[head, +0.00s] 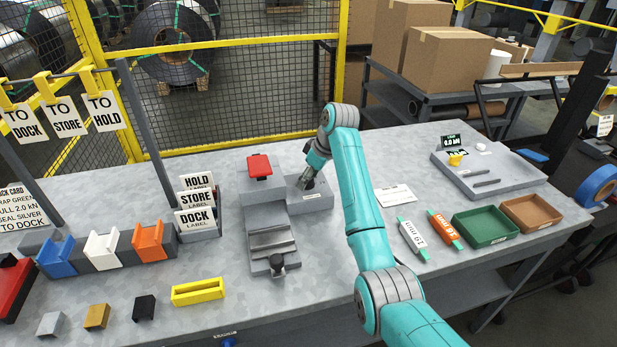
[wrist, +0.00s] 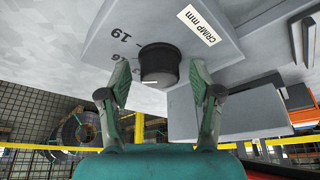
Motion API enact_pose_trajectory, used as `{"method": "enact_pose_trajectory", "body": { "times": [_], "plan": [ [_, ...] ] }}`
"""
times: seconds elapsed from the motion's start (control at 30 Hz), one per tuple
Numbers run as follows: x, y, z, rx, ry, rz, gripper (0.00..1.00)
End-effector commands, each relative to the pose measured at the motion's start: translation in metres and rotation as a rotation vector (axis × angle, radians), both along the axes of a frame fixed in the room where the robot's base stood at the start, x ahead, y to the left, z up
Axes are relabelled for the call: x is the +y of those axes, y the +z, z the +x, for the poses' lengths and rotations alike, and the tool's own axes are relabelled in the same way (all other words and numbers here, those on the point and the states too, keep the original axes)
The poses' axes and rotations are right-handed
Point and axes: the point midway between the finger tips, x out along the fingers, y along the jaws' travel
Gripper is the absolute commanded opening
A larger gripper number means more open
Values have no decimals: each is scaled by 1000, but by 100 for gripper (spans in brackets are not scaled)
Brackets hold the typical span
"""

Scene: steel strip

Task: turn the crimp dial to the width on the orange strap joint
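The crimp dial (wrist: 158,62) is a dark round knob on a grey block (head: 318,200) marked "CRIMP mm", with 19 and 16 beside the knob in the wrist view. My gripper (wrist: 160,72) has its fingers apart, one on each side of the knob, with visible gaps. In the head view my gripper (head: 308,182) is over that block and largely hides the knob.
A white strap joint (head: 413,239) lies beside the orange one, near green (head: 486,226) and brown (head: 532,212) trays. The crimping tool with a red top (head: 259,166) stands left of the dial. Label stands (head: 197,202) and colored holders are farther left.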

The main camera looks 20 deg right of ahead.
Motion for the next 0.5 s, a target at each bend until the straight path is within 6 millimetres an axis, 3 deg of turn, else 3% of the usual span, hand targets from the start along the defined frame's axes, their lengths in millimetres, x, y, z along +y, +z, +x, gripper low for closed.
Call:
{"method": "enact_pose_trajectory", "body": {
  "times": [0.27,0.5],
  "plan": [
    [0,2,0,-1,0,0,65],
    [-9,28,-7,-3,-2,0,65]
  ]
}}
